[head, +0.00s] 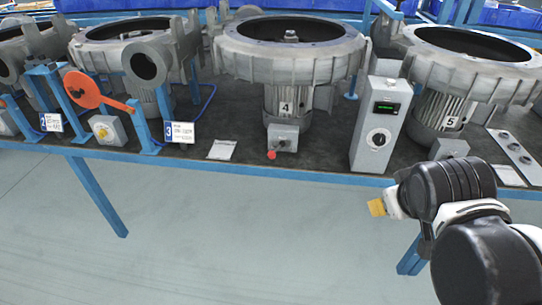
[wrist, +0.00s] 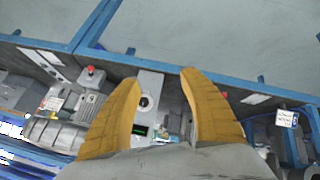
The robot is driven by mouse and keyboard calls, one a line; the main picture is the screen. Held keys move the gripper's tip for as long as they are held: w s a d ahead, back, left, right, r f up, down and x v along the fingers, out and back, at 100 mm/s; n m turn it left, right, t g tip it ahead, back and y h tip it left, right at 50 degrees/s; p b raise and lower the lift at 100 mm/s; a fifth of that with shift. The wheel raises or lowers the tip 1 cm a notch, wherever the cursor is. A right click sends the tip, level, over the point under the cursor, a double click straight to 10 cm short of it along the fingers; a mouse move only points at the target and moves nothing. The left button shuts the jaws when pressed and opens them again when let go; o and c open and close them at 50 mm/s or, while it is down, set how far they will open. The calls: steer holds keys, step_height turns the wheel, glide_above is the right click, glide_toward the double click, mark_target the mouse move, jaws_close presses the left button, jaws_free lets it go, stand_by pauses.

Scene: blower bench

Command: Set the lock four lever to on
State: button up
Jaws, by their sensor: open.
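The grey box (head: 283,138) under the blower marked 4 (head: 286,107) carries a small dark knob and a red part (head: 271,155) at its lower left. I take this red part to be the lock four lever; its setting is too small to read. My gripper (head: 377,208) is in front of the bench, right of and lower in the picture than that box, apart from it. In the wrist view my gripper (wrist: 163,75) has its yellow fingers spread with nothing between them. Blower 4's box appears hidden behind the right finger there.
A tall control box (head: 379,125) with a green display and dial stands right of blower 4's box. A red-orange lever (head: 86,90) is at the left. A red knob (wrist: 90,70) shows in the wrist view. Floor before the bench (head: 250,220) is clear.

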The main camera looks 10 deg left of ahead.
steer(key=w+a+f+n+t+h, duration=0.1)
steer(key=w+a+n, duration=0.35)
steer(key=w, duration=0.35)
steer(key=w+a+f+n+t+h, duration=0.1)
steer(key=w+a+f+n+t, duration=0.1)
steer(key=w+a+n, duration=0.45)
steer(key=w+a+f+n+t+h, duration=0.1)
steer(key=w+a+n, duration=0.15)
steer(key=w, duration=0.75)
steer(key=n+t+b, duration=0.2)
steer(key=n+t, duration=0.4)
steer(key=n, duration=0.8)
glide_toward(272, 155)
steer(key=x, duration=0.7)
steer(key=f+x, duration=0.1)
steer(key=x, duration=0.2)
steer(key=shift+w+a+f, duration=0.1)
steer(key=shift+w+a, duration=0.15)
steer(key=shift+w, duration=0.35)
steer(key=shift+d, duration=0.1)
jaws_close()
